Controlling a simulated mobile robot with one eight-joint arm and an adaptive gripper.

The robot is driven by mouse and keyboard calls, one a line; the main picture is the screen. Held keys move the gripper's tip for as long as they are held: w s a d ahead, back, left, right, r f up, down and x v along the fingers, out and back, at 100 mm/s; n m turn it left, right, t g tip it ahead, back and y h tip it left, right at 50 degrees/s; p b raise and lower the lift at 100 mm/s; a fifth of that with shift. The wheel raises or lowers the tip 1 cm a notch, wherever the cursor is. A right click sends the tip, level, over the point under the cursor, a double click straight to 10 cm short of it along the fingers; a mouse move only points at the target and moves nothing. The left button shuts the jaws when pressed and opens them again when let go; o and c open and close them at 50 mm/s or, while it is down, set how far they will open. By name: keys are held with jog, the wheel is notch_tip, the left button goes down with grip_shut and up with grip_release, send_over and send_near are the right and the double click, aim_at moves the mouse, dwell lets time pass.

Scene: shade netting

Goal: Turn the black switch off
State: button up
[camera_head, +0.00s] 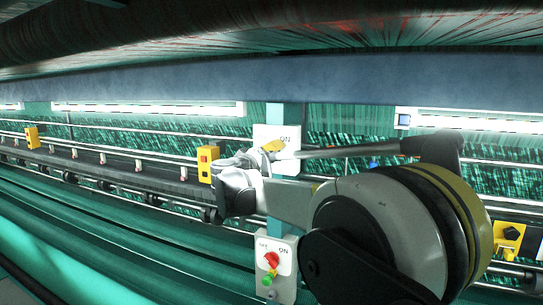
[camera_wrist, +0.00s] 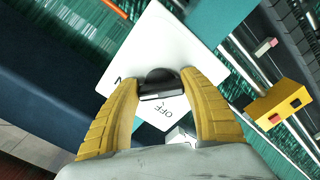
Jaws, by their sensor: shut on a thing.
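The black switch (camera_wrist: 159,86) is a dark round knob on a white panel (camera_wrist: 170,38) in the wrist view. The letters "OFF" show on the panel just below the knob, and an "N" shows beside the left finger. My gripper (camera_wrist: 159,77) has its two yellow fingers on either side of the knob and is shut on it.
A lower white box (camera_head: 285,243) carries a red knob (camera_head: 271,259) and a green button (camera_head: 268,281). Yellow boxes (camera_head: 207,163) sit on the machine rail to the left. A blue-grey beam (camera_head: 150,82) runs above the upper panel. Green netting lies below.

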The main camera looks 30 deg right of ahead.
jog(key=n+b, duration=0.1)
jog(key=n, duration=0.3)
jog(key=n+b, duration=0.1)
jog(key=n, duration=0.3)
jog(key=shift+r+n+b, duration=0.2)
jog(key=shift+n+b, duration=0.1)
jog(key=shift+b, duration=0.05)
jog(key=n, duration=0.4)
jog(key=shift+r+n+b, duration=0.15)
jog(key=shift+n+b, duration=0.15)
jog(key=shift+b, duration=0.1)
jog(key=shift+r+n, duration=0.1)
jog(key=shift+n, duration=1.7)
jog(key=o, duration=1.2)
jog(key=shift+a, duration=0.1)
jog(key=v, duration=1.2)
